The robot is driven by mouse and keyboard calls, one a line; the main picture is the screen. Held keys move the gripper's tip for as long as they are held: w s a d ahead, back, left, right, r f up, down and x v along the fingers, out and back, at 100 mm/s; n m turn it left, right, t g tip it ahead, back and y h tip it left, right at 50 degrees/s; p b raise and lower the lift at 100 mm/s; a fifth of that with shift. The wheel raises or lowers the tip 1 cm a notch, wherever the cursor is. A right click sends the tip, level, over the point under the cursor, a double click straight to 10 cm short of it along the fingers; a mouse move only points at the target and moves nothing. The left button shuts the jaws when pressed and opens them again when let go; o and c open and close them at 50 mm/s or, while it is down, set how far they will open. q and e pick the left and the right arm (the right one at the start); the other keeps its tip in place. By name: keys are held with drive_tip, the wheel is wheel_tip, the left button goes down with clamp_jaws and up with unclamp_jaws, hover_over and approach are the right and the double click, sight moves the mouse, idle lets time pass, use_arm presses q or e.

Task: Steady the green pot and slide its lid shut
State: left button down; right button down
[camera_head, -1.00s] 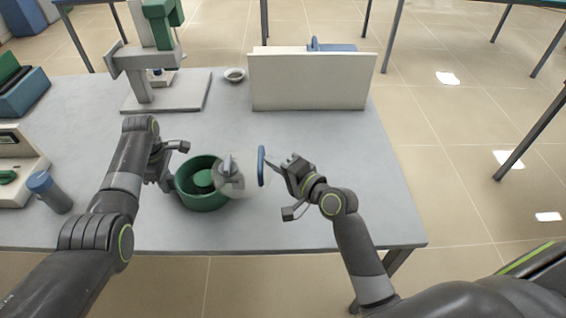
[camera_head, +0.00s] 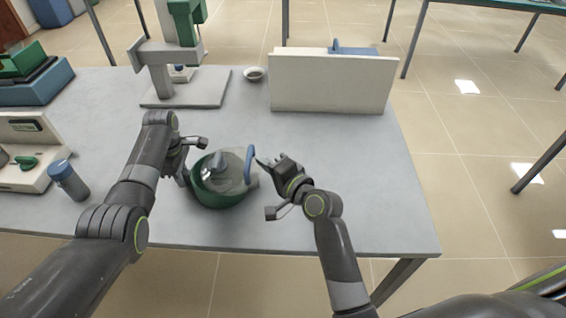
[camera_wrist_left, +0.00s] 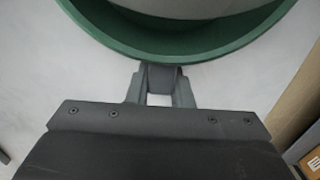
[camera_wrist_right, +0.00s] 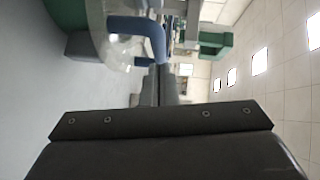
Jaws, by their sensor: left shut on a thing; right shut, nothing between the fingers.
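The green pot (camera_head: 220,200) stands on the grey table, and its rim also shows in the left wrist view (camera_wrist_left: 190,52). The clear lid (camera_head: 225,168), with a grey knob and an upright blue handle (camera_head: 250,165), covers most of the pot's opening and reaches past the rim on the right. My left gripper (camera_head: 186,174) is shut on the pot's left side. My right gripper (camera_head: 262,164) is shut and empty, its fingertips at the right side of the blue handle; the right wrist view shows the handle (camera_wrist_right: 140,30) just ahead of the fingers. Whether they touch, I cannot tell.
A grey-blue bottle (camera_head: 68,181) stands left of my left arm. The table's right part is clear.

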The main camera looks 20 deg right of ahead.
use_arm(q)
drive_tip(key=shift+d, duration=0.1)
use_arm(e)
drive_tip(key=w+d+v, duration=0.1)
drive_tip(key=d+v, duration=0.1)
drive_tip(key=v, duration=1)
drive_tip(key=w+f+m+g+y, duration=0.4)
drive_tip(key=m+g+y, duration=0.1)
drive_tip(key=g, duration=0.1)
drive_tip(key=w+d+r+m+g+y, duration=0.3)
drive_tip(key=d+r+m+g, duration=0.1)
drive_tip(key=d+r+m, duration=0.15)
drive_tip(key=x, duration=1.3)
drive_tip(key=shift+w+f, duration=0.45)
drive_tip(key=shift+a, duration=0.1)
